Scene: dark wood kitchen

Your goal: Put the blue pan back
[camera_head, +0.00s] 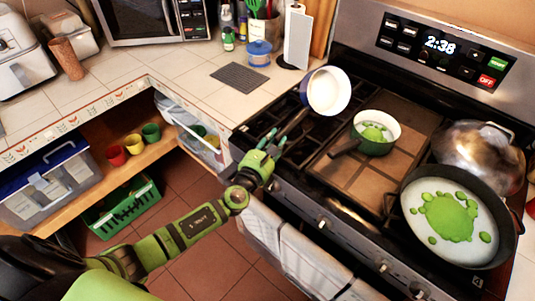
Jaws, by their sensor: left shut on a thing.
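The blue pan (328,91) has a white inside, a blue outer wall and a dark handle. It is tilted, its open side turned toward me, over the left part of the stove (293,147). My left gripper (274,140) is shut on the pan's handle, near the stove's front left edge. Whether the pan touches the stove top I cannot tell. My right gripper is not in view.
A green pot (376,132) with green contents stands mid-stove. A large dark pan (459,216) with green splats and a metal lid (478,155) are at right. A dark mat (240,77), a blue lidded jar (259,53) and a paper roll (297,37) are on the tiled counter.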

